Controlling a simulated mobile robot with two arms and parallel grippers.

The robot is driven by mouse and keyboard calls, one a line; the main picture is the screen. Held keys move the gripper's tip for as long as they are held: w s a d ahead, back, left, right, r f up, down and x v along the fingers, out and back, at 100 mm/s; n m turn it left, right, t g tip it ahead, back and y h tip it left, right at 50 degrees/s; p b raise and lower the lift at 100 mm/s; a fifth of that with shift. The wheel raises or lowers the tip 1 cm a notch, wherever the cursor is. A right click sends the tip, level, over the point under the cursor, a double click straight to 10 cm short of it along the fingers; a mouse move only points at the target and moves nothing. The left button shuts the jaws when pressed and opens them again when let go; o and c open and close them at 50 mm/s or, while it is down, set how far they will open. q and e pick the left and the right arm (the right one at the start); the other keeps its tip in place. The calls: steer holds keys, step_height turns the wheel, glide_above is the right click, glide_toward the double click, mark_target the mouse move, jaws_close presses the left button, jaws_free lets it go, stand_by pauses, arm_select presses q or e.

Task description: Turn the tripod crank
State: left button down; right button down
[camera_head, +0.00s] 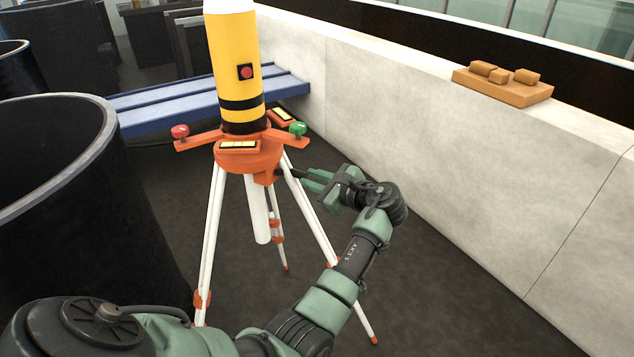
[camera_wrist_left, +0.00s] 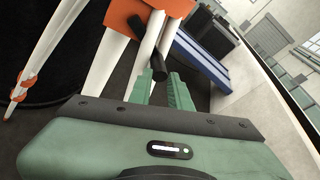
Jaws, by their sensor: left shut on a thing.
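The orange and white tripod (camera_head: 248,158) stands on the dark floor and carries a yellow cylinder (camera_head: 236,60) with black bands and a red button. The crank (camera_head: 283,172) is a short dark bar at the right side of the orange tripod head. In the left wrist view the black crank (camera_wrist_left: 148,45) runs from the orange head down to my fingertips. My left gripper (camera_head: 307,180) reaches in from the right, its green fingers shut on the crank's end. The fingers also show in the left wrist view (camera_wrist_left: 167,78). My right gripper is not in view.
Red (camera_head: 180,131) and green (camera_head: 298,128) knobs stick out on the tripod head's arms. A blue bench (camera_head: 160,108) stands behind, a large black tub (camera_head: 80,200) at left. A pale wall (camera_head: 450,150) at right carries a wooden board (camera_head: 503,88) with blocks.

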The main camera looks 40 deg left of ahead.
arm_select(q)
steer(key=n, duration=0.1)
steer(key=r+n+t+y+b, duration=0.1)
steer(key=r+n+b, duration=0.1)
steer(key=n, duration=0.1)
steer(key=shift+w+a+r+y, duration=0.15)
steer(key=shift+w+a+y, duration=0.1)
steer(key=shift+y, duration=0.15)
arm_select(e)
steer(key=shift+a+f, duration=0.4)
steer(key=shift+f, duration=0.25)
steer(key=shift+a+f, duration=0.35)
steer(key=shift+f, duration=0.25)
arm_select(q)
steer(key=shift+r, duration=0.1)
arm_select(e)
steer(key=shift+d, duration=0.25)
arm_select(q)
steer(key=c, duration=1.4)
jaws_free()
steer(key=shift+o, duration=0.6)
steer(key=shift+a, duration=0.15)
steer(key=shift+f, duration=0.2)
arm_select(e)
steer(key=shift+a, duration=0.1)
